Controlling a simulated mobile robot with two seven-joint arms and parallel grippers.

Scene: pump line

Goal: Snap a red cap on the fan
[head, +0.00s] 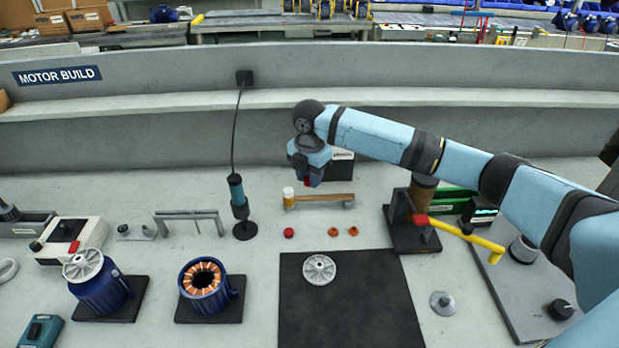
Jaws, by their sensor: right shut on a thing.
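My right gripper (307,180) points down above the back of the bench, in front of a dark box. It is shut on a small red thing, likely a red cap, mostly hidden between its fingers. A grey-white fan (320,268) lies flat on the black mat, to the front of the gripper and apart from it. Another fan (82,265) sits on top of a blue motor (105,291) at the left. A small red piece (289,233) and two orange-red pieces (333,232) lie in a row behind the mat. My left gripper is not in view.
A wooden-handled mallet (322,199) lies just in front of my right gripper. A blue motor housing with copper windings (203,284) stands left of the black mat (350,310). A press with a yellow lever (465,235) stands at the right. A teal tool (237,190) hangs from a cable.

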